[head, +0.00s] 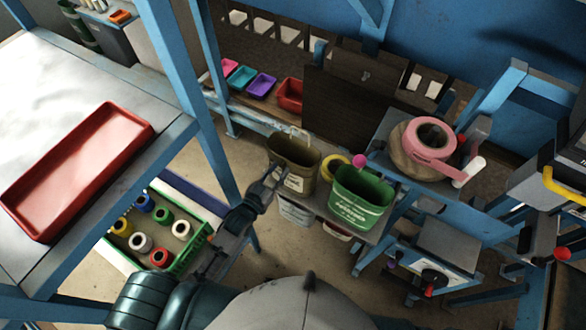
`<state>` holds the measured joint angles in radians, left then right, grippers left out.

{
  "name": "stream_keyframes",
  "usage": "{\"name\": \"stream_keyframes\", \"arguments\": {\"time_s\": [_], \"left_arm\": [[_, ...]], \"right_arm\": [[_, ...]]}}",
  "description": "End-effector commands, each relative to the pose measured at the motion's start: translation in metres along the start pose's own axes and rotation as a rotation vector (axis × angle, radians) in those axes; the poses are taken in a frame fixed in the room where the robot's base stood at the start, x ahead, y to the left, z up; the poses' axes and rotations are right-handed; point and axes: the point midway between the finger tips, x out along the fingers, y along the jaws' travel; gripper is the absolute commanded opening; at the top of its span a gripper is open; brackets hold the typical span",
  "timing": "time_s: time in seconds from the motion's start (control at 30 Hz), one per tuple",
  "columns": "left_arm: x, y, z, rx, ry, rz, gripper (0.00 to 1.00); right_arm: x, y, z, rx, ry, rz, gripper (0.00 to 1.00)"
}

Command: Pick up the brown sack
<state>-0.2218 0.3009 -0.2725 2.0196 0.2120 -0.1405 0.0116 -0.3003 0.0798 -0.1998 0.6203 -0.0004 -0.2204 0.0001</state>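The brown sack (297,155) looks like an open-topped brown container with a pale label on its front. It stands upright on a small grey shelf in the middle of the head view. My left gripper (273,177) is at its front left side, its fingertips overlapping the sack in the picture. I cannot tell whether they touch the sack or whether they are open or shut. My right gripper is not in view.
A green container (361,198) stands just right of the brown sack, with a yellow roll (333,167) between and behind them. A table with a red tray (80,165) is at left. A green crate (163,232) of spools sits below. A pink roll (430,139) lies at right.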

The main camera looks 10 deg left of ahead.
Motion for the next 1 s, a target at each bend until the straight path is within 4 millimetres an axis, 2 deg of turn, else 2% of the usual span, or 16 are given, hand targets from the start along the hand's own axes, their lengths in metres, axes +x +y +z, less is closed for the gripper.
{"name": "stream_keyframes", "arguments": {"time_s": [0.13,0.37,0.4,0.5,0.53,1.0], "left_arm": [[0.016,-0.001,0.0,0.001,0.0,-0.001,0.35],[0.018,0.0,0.002,0.001,-0.002,0.0,0.35],[0.018,0.0,0.001,0.001,-0.002,0.0,0.3],[0.018,-0.001,0.001,0.001,-0.002,0.0,0.05],[0.018,-0.001,0.001,0.001,-0.002,0.0,0.0],[0.018,-0.001,-0.003,0.002,0.008,0.0,0.0]], "right_arm": [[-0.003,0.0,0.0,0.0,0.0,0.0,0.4],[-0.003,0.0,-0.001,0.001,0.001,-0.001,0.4],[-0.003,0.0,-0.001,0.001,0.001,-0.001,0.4],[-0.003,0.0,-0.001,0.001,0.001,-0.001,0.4],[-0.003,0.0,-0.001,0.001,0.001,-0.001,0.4],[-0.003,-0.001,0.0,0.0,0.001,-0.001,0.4]]}}
